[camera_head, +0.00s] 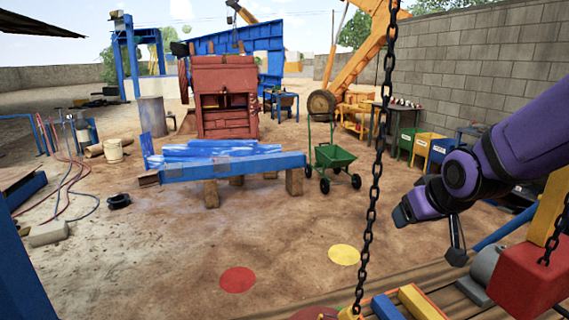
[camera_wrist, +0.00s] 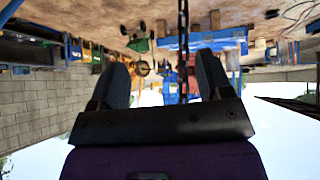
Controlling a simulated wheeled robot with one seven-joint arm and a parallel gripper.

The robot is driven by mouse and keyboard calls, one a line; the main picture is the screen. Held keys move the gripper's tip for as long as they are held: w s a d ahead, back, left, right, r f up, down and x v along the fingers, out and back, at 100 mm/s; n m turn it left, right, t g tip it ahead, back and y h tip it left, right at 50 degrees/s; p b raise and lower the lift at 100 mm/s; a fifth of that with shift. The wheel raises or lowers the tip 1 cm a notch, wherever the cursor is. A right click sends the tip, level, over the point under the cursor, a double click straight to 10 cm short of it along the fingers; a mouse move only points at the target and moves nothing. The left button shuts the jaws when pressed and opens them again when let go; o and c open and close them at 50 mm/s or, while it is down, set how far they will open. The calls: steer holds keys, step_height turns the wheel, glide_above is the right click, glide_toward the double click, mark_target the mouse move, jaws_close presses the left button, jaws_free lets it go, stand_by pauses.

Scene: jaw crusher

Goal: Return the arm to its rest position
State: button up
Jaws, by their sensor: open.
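My purple arm (camera_head: 530,120) enters the head view from the right edge. It bends at a dark joint and its far end points left, above the plank deck at the lower right. In the wrist view my gripper (camera_wrist: 163,78) shows two dark fingers spread apart. Nothing is held between them. The wrist view is upside down, with sky at the bottom and ground at the top. A dark chain (camera_wrist: 183,35) shows in the gap between the fingers; I cannot tell how far beyond them it hangs.
The chain (camera_head: 372,190) hangs left of my arm in the head view. A red block (camera_head: 530,278) and a yellow post (camera_head: 549,205) stand close below the arm. A green cart (camera_head: 333,156) and blue beam (camera_head: 235,167) stand farther off. Ground around the red disc (camera_head: 237,279) is clear.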

steer(key=s+d+r+m+g, duration=0.1)
steer(key=s+r, duration=0.4)
steer(key=s, duration=0.5)
steer(key=s+d+r+m+g, duration=0.1)
steer(key=s+d+r, duration=0.2)
steer(key=s, duration=0.6)
steer(key=shift+s+r+g+h, duration=0.3)
steer(key=shift+s+r, duration=0.1)
steer(key=shift+r, duration=0.5)
